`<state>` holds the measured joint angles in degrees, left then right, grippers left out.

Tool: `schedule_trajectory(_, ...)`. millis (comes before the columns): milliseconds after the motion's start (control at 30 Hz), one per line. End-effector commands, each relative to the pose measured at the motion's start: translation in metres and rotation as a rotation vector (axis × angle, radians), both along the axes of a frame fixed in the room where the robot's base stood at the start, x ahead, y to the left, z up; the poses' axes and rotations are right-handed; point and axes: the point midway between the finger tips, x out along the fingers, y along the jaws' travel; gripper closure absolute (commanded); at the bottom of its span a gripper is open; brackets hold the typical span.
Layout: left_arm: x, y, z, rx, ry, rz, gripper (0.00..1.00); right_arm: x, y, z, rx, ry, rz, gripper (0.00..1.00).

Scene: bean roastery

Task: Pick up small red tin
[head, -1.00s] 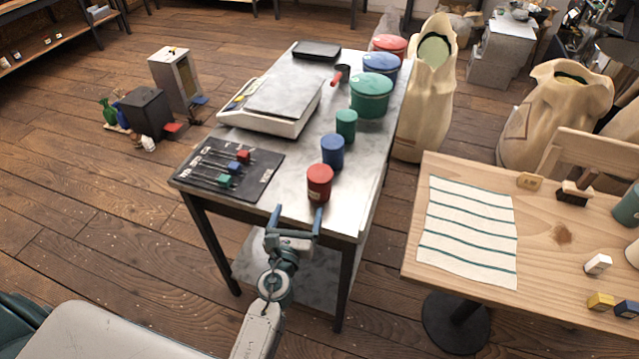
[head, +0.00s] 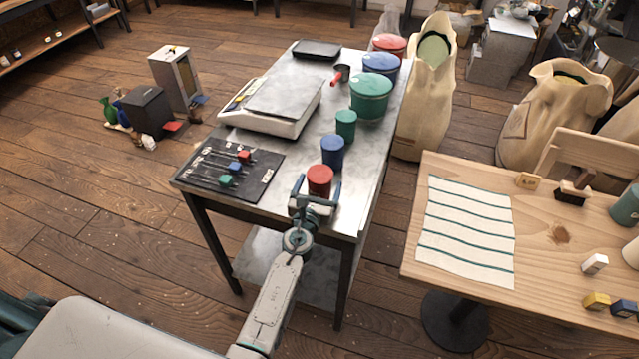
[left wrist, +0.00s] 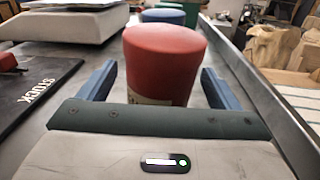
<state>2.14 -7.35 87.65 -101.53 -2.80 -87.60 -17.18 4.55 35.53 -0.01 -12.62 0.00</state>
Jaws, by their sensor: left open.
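The small red tin (head: 320,179) stands upright at the near end of the metal table (head: 262,190). My left gripper (head: 317,187) is open, with one finger on each side of the tin. In the left wrist view the red tin (left wrist: 165,62) rises between the two blue fingers (left wrist: 160,88), with a visible gap on each side. The lower front of the tin is partly hidden by the gripper's body. My right gripper is not in view.
A small blue tin (head: 333,152) and a small green tin (head: 346,124) stand in line behind it. Larger lidded tins stand farther back.

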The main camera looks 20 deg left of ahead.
Motion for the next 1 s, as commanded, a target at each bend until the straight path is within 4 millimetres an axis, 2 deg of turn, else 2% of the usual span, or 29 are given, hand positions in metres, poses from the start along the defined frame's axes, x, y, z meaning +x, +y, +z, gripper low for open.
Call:
schedule_trajectory(267,0.003,0.000,0.000,0.000,0.000,0.001,0.17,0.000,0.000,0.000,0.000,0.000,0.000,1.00)
schedule_trajectory(500,0.003,0.000,0.000,0.000,0.000,0.001,0.64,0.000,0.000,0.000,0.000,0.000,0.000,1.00)
schedule_trajectory(533,0.003,0.000,0.000,0.000,0.000,0.001,0.69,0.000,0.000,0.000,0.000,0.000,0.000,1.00)
schedule_trajectory(833,0.003,0.000,0.002,0.000,0.000,0.001,0.69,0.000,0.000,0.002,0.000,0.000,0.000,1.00)
schedule_trajectory(1000,0.003,0.000,0.012,0.000,-0.001,0.001,0.69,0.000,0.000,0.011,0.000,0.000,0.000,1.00)
